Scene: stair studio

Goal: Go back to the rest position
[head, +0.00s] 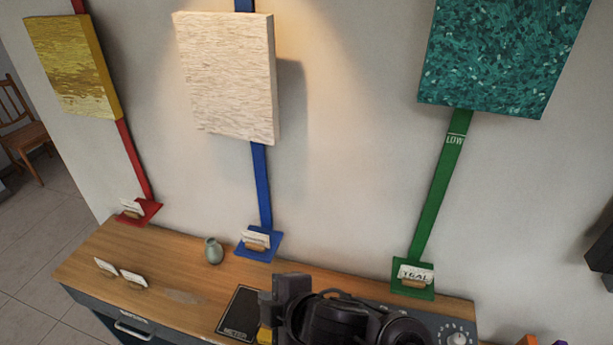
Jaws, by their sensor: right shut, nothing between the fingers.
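My right gripper (287,300) shows at the bottom middle of the head view, dark and seen from above, over the front part of the wooden counter (190,272). It is shut with nothing held, and its arm hides part of the counter behind it. My left gripper is not in view.
Cards in wooden holders stand on red (148,211), blue (265,250) and green (402,288) pads along the wall.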

